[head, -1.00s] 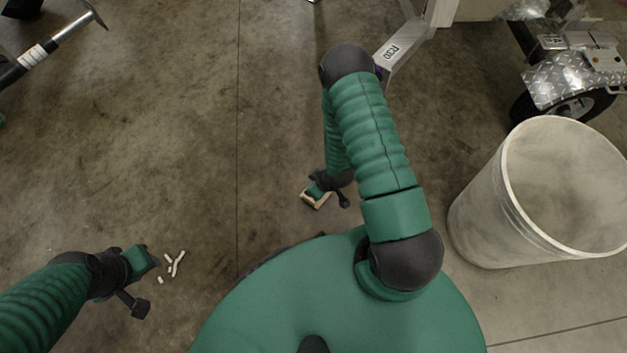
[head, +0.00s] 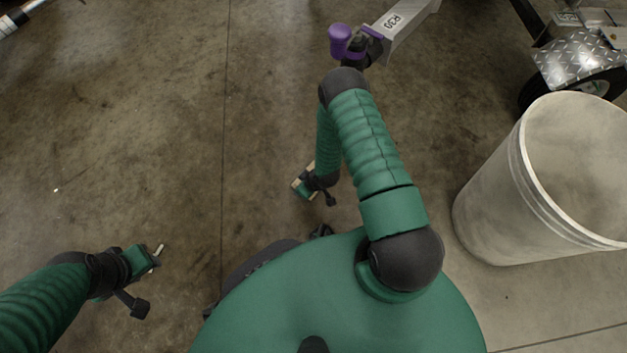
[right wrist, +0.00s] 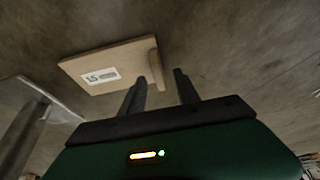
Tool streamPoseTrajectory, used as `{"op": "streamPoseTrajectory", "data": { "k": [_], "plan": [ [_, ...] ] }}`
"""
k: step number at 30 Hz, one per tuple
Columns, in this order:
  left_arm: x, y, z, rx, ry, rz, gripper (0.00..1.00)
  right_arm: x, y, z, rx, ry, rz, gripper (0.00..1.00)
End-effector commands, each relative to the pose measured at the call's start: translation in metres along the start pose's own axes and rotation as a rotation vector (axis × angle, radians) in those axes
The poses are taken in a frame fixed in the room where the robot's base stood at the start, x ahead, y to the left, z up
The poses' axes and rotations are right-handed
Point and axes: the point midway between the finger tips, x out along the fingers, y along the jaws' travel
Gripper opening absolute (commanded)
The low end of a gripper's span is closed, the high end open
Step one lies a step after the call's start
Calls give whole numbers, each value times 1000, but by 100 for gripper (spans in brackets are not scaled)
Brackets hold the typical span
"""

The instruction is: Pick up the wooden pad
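The wooden pad is a flat tan board (right wrist: 108,64) with a white label and a raised strip along its right end. In the right wrist view it lies beyond my right gripper's fingertips, mostly to their left, with the strip's near end close to the left finger. My right gripper (right wrist: 161,77) is open, its two dark fingers apart with a gap between them. In the head view the pad's pale edges (head: 296,187) show at my right gripper, which hides most of it. My left gripper (head: 152,262) is low on the left; its fingers are not clear.
A large pale bin (head: 490,200) stands at the right. A trailer tongue (head: 398,28) with a purple-topped part (head: 341,41) is at the top, and a trailer wheel under a metal fender (head: 585,62) is at upper right. Concrete floor at centre left is clear.

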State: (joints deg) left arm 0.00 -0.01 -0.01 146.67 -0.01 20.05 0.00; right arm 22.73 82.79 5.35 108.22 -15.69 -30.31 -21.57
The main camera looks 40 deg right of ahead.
Motion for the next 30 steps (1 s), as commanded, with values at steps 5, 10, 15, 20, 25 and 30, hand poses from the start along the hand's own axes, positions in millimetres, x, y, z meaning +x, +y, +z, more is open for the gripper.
{"op": "streamPoseTrajectory", "data": {
  "k": [5,10,15,20,25,30],
  "plan": [
    [27,0,7,0,-1,0,36,30,2,1,1,0,0,38],
    [23,0,6,0,0,0,36,27,2,-1,1,-1,0,38],
    [23,0,6,0,0,0,36,27,2,0,1,-1,0,17],
    [23,0,6,0,0,0,36,27,2,0,1,-1,0,0],
    [23,0,6,0,0,0,36,27,2,0,1,-1,0,0],
    [23,0,6,0,-1,0,36,27,2,0,1,-1,0,0]
  ]
}}
